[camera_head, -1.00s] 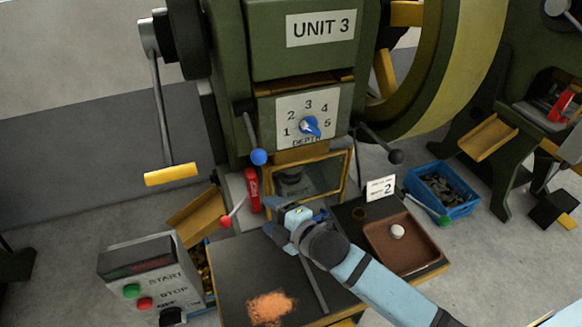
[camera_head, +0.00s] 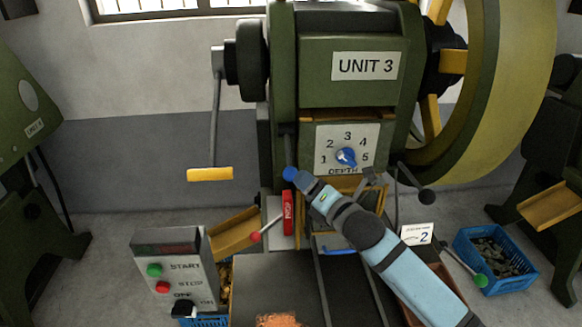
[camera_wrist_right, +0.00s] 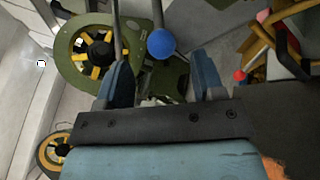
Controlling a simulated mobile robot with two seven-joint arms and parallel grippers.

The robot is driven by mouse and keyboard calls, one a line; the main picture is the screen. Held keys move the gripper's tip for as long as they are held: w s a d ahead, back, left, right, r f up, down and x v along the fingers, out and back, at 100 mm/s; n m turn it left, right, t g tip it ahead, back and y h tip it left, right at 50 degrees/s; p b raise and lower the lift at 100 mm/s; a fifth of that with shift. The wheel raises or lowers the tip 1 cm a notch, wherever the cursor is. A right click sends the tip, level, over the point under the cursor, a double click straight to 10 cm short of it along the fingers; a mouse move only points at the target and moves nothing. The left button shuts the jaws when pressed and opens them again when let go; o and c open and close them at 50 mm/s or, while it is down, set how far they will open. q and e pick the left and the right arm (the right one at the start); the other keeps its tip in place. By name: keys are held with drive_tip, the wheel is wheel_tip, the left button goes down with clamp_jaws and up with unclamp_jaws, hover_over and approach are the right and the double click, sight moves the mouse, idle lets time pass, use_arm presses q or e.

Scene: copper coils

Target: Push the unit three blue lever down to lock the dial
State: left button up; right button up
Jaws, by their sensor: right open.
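The unit three press (camera_head: 350,85) stands ahead, with a "UNIT 3" plate. Its blue-balled lever (camera_head: 290,173) hangs down at the left of the white depth dial (camera_head: 346,156), which has a blue knob and numbers 1 to 5. My right gripper (camera_head: 303,182) is at the ball, just right of and below it. In the right wrist view the open fingers (camera_wrist_right: 161,78) stand either side of the blue ball (camera_wrist_right: 161,44), which shows at or just beyond the tips, with nothing held. Contact cannot be told. My left gripper is not in view.
The start-stop box (camera_head: 172,272) stands at front left, and a blue crate (camera_head: 495,258) at right.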

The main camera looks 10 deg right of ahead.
sight(290, 165)
drive_tip(key=x, duration=0.8)
drive_tip(key=shift+w+a+p, duration=0.1)
drive_tip(key=shift+w+p, duration=0.1)
drive_tip(key=shift+p, duration=0.2)
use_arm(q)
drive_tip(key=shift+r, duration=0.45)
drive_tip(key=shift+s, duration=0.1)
